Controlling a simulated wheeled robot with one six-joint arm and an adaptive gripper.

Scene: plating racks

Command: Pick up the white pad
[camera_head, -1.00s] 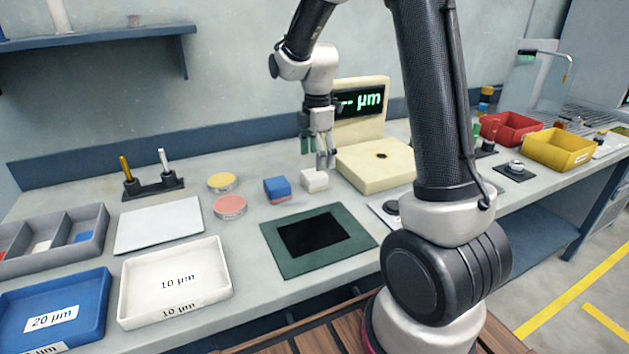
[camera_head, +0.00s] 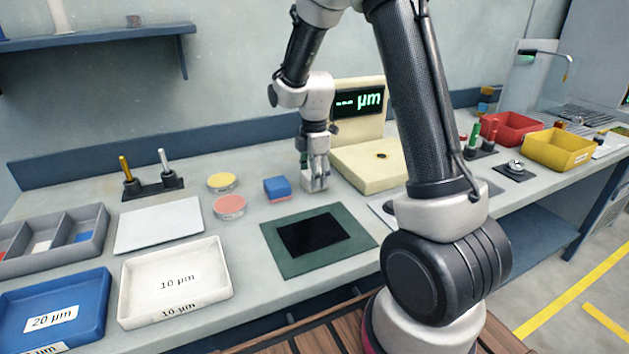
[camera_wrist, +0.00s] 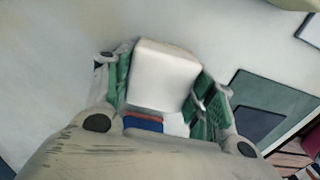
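The white pad (camera_wrist: 163,77) is a small pale block between my gripper's fingers in the wrist view. In the head view the white pad (camera_head: 315,183) is on the bench, mostly hidden by the fingers. My gripper (camera_head: 315,179) is lowered over it and points down. In the wrist view my gripper (camera_wrist: 163,88) has its green-lined fingers spread on either side of the pad. The left finger is close against the pad's edge; the right finger has a narrow gap. Firm contact on both sides does not show.
A blue-and-red block (camera_head: 277,189) sits just left of the pad. The cream gauge (camera_head: 366,168) stands close on the right. A green mat (camera_head: 345,259) with a black centre lies in front. Pink (camera_head: 229,207) and yellow (camera_head: 222,182) discs lie further left, near a white tray (camera_head: 226,282).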

